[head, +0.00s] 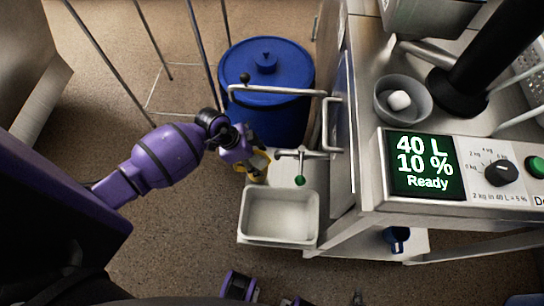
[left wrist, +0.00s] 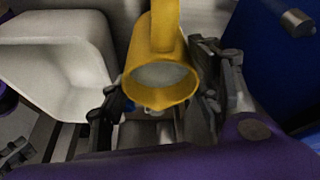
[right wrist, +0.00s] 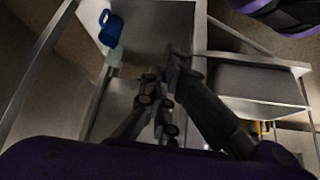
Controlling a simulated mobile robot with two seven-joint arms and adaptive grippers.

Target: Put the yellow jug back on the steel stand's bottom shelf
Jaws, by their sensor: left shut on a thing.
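The yellow jug (left wrist: 160,85) is between the two fingers of my left gripper (left wrist: 165,100), which is shut on it. In the head view, the jug (head: 257,166) shows partly beneath my left gripper (head: 247,158), beside the drain tap and behind the white tub. Whether it touches a surface below is hidden. The steel stand (head: 372,203) is at the right, with a low shelf (head: 365,243) partly visible under its top. My right gripper (right wrist: 164,85) shows in the right wrist view with no object clearly in it; its finger gap is unclear.
A white tub (head: 280,243) stands just in front of the jug. A blue mug (head: 396,238) sits on the low shelf. A grey bowl (head: 403,98) and display panel (head: 427,165) are on top.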

